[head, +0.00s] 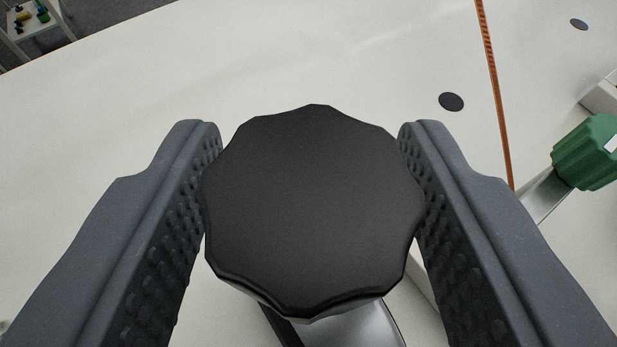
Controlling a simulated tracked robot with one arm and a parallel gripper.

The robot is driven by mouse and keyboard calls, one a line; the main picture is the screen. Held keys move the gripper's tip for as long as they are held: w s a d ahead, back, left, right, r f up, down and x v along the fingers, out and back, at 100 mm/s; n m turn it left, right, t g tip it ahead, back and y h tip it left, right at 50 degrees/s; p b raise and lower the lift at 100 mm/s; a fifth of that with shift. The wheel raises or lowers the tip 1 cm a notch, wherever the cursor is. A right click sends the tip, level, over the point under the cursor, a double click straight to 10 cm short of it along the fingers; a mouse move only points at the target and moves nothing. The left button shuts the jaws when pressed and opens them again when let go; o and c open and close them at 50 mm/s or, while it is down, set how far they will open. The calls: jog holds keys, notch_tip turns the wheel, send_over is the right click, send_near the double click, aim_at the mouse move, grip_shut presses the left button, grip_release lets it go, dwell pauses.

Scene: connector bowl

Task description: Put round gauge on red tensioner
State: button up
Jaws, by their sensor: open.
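My gripper (310,132) is open, with its two grey, studded fingers on either side of a black round knob with a scalloped edge (312,205). The knob's sides are very close to both fingers; I cannot tell whether they touch. A shiny metal part (352,328) shows below the knob, and most of it is hidden. I see no gauge face, so I cannot tell whether the black knob belongs to the round gauge. No red tensioner shows in the head view.
A green ridged knob (588,153) on a metal stem (543,194) stands at the right. A thin orange strip (494,85) crosses the white table (300,50). Dark discs (451,102) mark its surface. A small rack with coloured pieces (30,17) is beyond the table's far left edge.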

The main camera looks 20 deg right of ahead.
jog(key=v, duration=1.1)
jog(key=shift+s+r+p, duration=0.15)
jog(key=shift+s+p, duration=0.05)
jog(key=shift+p, duration=0.2)
